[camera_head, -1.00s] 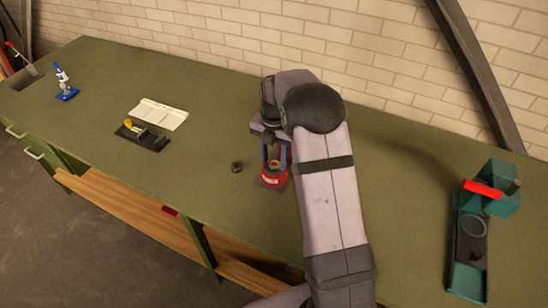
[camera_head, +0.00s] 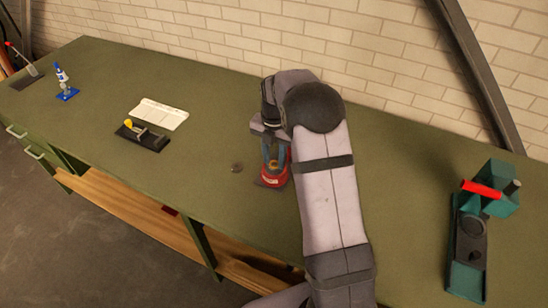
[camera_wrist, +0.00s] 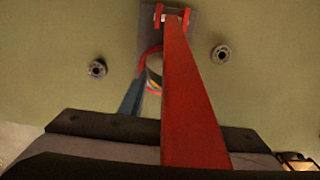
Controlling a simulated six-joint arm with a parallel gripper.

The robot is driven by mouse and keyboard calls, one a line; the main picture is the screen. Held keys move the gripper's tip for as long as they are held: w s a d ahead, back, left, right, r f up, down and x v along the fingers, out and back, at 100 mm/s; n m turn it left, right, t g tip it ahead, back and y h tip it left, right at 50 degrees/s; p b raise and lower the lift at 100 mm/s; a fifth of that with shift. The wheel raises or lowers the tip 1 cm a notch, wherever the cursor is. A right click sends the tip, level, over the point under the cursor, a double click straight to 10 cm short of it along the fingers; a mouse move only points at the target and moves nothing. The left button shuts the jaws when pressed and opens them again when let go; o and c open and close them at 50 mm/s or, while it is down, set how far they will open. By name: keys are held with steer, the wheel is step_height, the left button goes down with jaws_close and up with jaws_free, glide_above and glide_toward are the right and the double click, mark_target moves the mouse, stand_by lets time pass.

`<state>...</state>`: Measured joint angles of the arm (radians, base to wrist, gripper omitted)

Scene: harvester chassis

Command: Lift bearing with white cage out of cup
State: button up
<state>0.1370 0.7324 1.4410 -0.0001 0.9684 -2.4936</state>
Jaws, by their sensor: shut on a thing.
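A red fixture (camera_head: 272,181) stands on the bench below my gripper (camera_head: 275,158). In the wrist view its red-rimmed cup (camera_wrist: 148,52) sits below the fingers, partly hidden by a tall red lever (camera_wrist: 192,110). A pale ring (camera_wrist: 155,68) with an orange-yellow lower edge shows at the cup and seems to be the bearing. Its cage colour cannot be made out. My gripper is shut on this bearing, pointing down. Its left blue-grey finger (camera_wrist: 131,100) is visible; the other finger is hidden behind the lever.
Two loose bearings lie on the bench, one left (camera_wrist: 97,69) and one right (camera_wrist: 221,54) of the fixture. A black clamp (camera_head: 146,138), a white tray (camera_head: 160,113), a blue fixture (camera_head: 65,88) and a teal fixture (camera_head: 467,265) stand well apart. A brick wall bounds the back.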

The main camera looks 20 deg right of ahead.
mark_target(275, 165)
step_height(275, 165, up, 7)
steer(key=p, duration=0.5)
steer(key=shift+p, duration=0.3)
stand_by(0.4)
steer(key=shift+s+d, duration=0.1)
